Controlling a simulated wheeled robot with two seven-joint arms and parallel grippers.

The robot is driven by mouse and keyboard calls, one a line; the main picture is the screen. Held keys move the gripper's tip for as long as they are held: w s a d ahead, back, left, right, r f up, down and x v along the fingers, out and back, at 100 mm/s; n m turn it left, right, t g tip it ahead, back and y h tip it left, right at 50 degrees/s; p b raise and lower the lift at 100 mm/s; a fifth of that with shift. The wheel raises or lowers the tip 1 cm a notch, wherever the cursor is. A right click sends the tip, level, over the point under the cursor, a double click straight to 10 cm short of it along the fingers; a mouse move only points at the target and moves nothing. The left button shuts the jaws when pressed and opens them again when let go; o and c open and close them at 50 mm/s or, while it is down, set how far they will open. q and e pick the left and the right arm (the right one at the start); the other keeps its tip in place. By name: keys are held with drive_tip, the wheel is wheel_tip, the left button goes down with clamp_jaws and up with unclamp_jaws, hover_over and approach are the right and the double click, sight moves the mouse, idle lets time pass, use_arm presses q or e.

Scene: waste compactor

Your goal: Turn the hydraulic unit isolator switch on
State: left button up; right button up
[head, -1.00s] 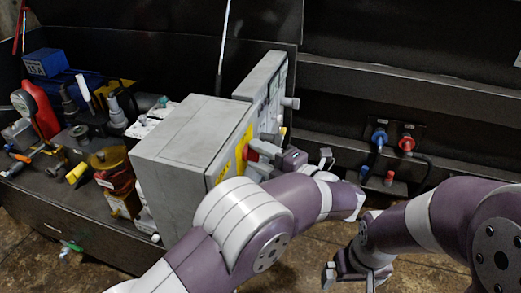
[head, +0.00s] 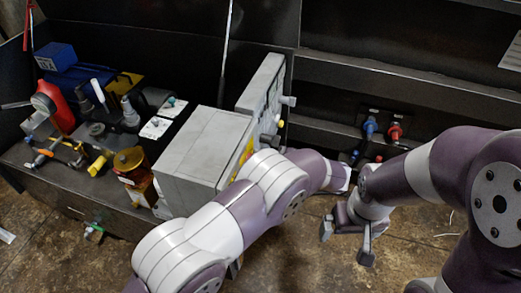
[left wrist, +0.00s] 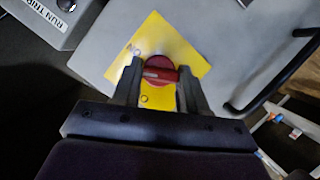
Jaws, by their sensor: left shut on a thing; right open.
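The isolator switch is a red rotary knob (left wrist: 160,72) on a yellow plate (left wrist: 175,45) on the side of a grey cabinet (head: 205,145). In the left wrist view, the two fingers of my left gripper (left wrist: 160,82) are shut on the knob, one on each side. The knob's bar lies roughly across from finger to finger. In the head view my left arm hides the knob and left gripper. My right gripper (head: 346,241) is open and empty, above the floor at the right.
A second grey panel (head: 262,92) with knobs stands behind the cabinet. A blue and a red connector (head: 394,131) sit on the dark wall at right. Amber and red hydraulic parts (head: 130,165) crowd the bench at left. A dark handle (left wrist: 270,80) rises near the switch.

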use_arm(q)
drive_tip(key=shift+w+m+g+p, duration=0.1)
drive_tip(key=shift+m+g+p, duration=1.25)
drive_tip(key=shift+m, duration=0.65)
drive_tip(key=shift+y, duration=0.4)
drive_tip(key=o, duration=1.1)
drive_tip(key=shift+c, duration=0.2)
drive_tip(key=shift+r, duration=0.1)
